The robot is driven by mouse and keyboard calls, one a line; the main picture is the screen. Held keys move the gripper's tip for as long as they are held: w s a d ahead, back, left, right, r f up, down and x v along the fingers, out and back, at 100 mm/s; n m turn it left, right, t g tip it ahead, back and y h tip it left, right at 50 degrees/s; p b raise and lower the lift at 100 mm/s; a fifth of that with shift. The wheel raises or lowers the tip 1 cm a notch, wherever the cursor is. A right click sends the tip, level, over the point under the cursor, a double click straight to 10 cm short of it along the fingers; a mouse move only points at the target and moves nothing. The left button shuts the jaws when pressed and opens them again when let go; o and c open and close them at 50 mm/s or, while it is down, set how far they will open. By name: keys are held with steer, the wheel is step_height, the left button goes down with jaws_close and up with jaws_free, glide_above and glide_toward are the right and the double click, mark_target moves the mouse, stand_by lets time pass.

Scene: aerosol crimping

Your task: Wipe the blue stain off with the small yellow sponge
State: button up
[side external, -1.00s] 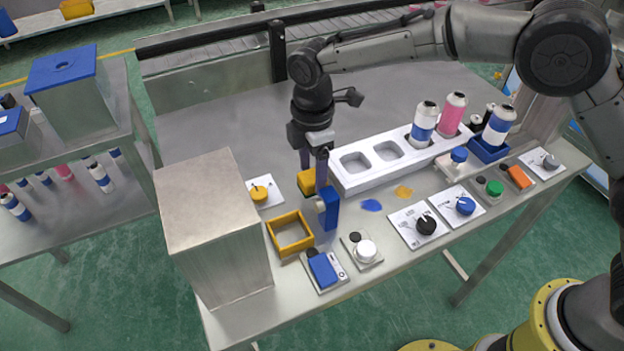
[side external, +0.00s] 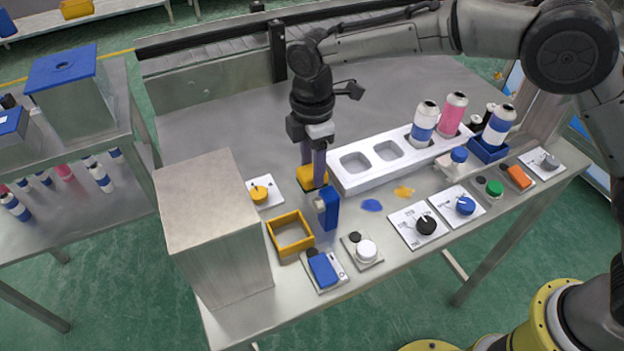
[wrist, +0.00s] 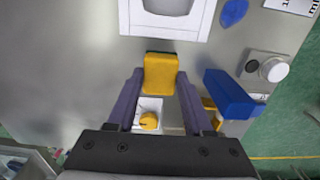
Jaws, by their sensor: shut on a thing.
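The small yellow sponge (side external: 313,179) is between the fingertips of my gripper (side external: 313,170), which is shut on it. In the wrist view the sponge (wrist: 160,74) sits between the two purple fingers of my gripper (wrist: 160,80). The fingers hide part of it in the side view. I cannot tell whether it touches the table. The blue stain (side external: 371,205) is a flat patch on the table, right of the sponge and in front of the white tray. It also shows at the top of the wrist view (wrist: 234,12).
An upright blue block (side external: 330,206) stands close to the right of the gripper. A yellow square frame (side external: 290,233) is in front. The white tray (side external: 352,181) lies behind the stain. A yellow stain (side external: 404,191) is right of the blue one. A yellow knob (side external: 260,192) is left.

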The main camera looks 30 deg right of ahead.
mark_target(312, 170)
steer(key=shift+r, duration=1.85)
steer(key=shift+o, duration=1.2)
steer(key=c, duration=0.6)
steer(key=shift+r, duration=0.45)
step_height(312, 170, up, 7)
steer(key=s+d, duration=0.5)
steer(key=s, duration=0.4)
steer(key=shift+w+f, duration=0.1)
steer(key=shift+f, duration=5.4)
